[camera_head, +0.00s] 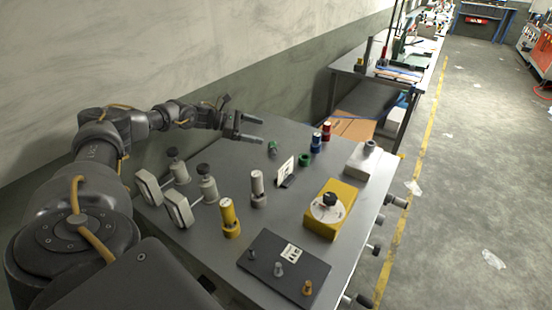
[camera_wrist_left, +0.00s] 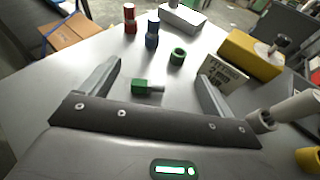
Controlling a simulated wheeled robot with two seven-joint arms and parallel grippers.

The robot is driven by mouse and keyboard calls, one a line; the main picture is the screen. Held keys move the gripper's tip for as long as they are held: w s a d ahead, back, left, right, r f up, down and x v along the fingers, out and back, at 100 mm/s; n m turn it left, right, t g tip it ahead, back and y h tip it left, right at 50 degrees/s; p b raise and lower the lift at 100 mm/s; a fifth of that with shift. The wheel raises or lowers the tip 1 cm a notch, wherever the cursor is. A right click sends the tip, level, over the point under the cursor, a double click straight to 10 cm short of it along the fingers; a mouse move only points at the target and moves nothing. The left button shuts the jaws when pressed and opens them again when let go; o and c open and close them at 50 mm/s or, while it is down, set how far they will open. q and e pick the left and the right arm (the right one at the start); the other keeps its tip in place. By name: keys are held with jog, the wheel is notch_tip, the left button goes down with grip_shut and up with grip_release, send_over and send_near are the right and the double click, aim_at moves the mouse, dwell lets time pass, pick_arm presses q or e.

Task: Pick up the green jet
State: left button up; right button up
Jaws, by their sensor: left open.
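The green jet (camera_head: 272,148), a small green piece, is on the grey table near the wall side. In the left wrist view the jet (camera_wrist_left: 141,87) lies on its side, its thin pale stem pointing right. My left gripper (camera_head: 259,130) is open and empty, close to the jet in the head view. In the left wrist view the jet shows in the gap between the spread fingers (camera_wrist_left: 160,74), apart from both. Whether the fingers are at its height I cannot tell. My right gripper is not in view.
A green ring (camera_head: 305,159), a white label card (camera_head: 286,171), and blue (camera_head: 317,142) and red (camera_head: 326,131) cylinders stand nearby. A yellow box (camera_head: 322,223), a silver cylinder (camera_head: 257,188) and a black plate (camera_head: 262,262) are farther off. Bare table surrounds the jet.

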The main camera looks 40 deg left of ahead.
pick_arm(q)
jog(key=n+y+b, duration=0.1)
send_near(268, 153)
jog(key=w+d+b, duration=0.1)
jog(key=w+d, duration=0.2)
jog(key=shift+w+d+r+b, duration=0.1)
jog(key=shift+r+b, duration=0.25)
jog(key=shift+b+x, duration=0.95)
jog(key=shift+x, duration=1.65)
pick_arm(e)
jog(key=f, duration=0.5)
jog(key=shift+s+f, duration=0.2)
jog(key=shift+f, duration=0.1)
pick_arm(q)
jog(key=c, duration=1.1)
jog(key=shift+r, duration=0.1)
